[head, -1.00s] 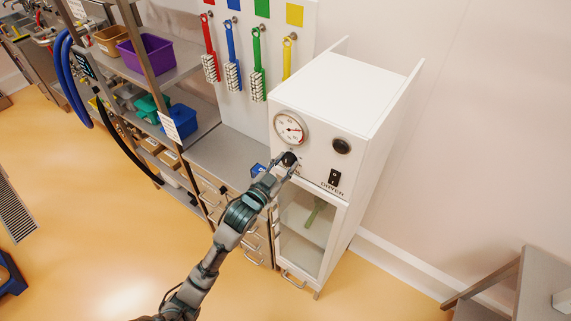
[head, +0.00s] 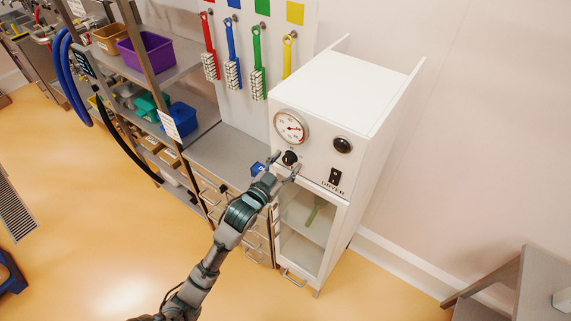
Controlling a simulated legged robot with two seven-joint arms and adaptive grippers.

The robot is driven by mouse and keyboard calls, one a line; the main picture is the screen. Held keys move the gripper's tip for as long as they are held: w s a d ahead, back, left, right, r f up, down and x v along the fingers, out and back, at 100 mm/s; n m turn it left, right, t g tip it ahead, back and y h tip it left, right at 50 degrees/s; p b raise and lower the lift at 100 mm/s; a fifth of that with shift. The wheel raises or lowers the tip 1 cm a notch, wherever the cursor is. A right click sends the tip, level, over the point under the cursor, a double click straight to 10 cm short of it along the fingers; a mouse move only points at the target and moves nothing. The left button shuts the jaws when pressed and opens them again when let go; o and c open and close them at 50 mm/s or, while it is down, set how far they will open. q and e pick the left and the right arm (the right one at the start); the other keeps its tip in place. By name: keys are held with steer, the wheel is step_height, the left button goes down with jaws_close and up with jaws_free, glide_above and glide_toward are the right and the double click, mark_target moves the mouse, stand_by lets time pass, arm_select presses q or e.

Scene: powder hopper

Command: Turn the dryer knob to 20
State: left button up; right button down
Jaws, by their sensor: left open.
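The white dryer (head: 345,85) stands against the wall in the head view. Its front panel has a round dial gauge (head: 290,127) with a red needle, a black knob (head: 290,158) below the gauge, a round black button (head: 342,145) and a black switch (head: 335,177). My left gripper (head: 285,165) is open at the knob, with one finger on each side of it. I cannot tell whether the fingers touch it. The scale around the knob is too small to read. My right gripper is not in view.
Red, blue, green and yellow brushes (head: 232,65) hang on the wall panel left of the dryer. A steel shelf holds a purple bin (head: 147,50) and a blue bin (head: 180,119). A grey stepped stand (head: 540,285) is at lower right. The floor (head: 110,230) is largely clear.

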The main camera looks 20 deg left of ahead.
arm_select(q)
steer(key=v, duration=1.2)
steer(key=shift+w+f, duration=0.1)
steer(key=shift+f, duration=0.05)
